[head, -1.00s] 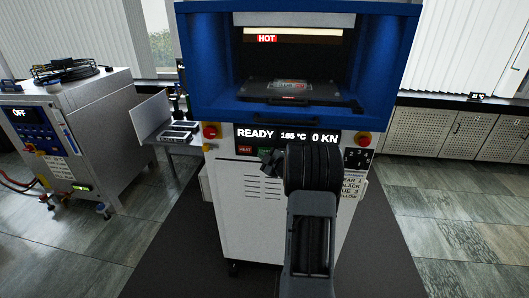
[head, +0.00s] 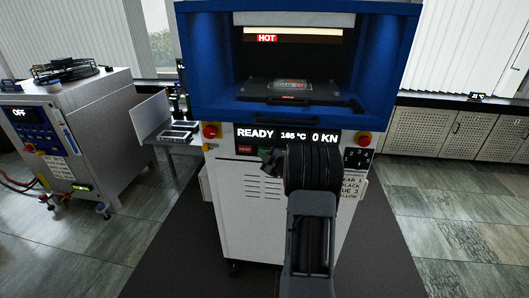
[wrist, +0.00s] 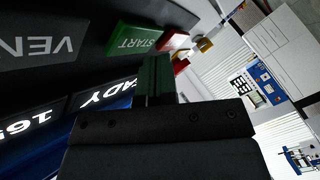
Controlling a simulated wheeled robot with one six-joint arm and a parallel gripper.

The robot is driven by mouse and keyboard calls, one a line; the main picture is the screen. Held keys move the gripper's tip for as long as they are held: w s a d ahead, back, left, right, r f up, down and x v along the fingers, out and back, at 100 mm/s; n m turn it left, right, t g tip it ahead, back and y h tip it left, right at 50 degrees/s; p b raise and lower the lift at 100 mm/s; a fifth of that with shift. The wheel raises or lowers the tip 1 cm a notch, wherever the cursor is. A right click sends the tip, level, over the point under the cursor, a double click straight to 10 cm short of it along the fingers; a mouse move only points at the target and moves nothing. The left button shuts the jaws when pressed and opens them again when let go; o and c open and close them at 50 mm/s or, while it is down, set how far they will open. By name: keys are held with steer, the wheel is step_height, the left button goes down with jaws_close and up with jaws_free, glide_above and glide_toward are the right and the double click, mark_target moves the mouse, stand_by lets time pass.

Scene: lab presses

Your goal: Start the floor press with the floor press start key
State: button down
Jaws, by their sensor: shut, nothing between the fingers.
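The floor press (head: 238,200) stands straight ahead, with a blue upper frame and a white body. Its display (head: 285,135) reads READY, a temperature and 0 KN. The green START key (wrist: 132,39) is in the upper middle of the wrist view, and shows small and partly covered in the head view (head: 262,149). My gripper (head: 267,158) is shut and empty in front of the key panel. In the wrist view its fingers (wrist: 155,76) point at the panel close below the START key. I cannot tell whether they touch it.
A grey VENT key (wrist: 38,45) and a red key (wrist: 174,42) flank START. Red knobs sit at both press corners (head: 210,131). A hot plate opening (head: 290,86) is above. Another machine (head: 85,130) reading OFF stands left. Floor to the right is clear.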

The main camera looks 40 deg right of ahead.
steer(key=shift+w+d, duration=0.2)
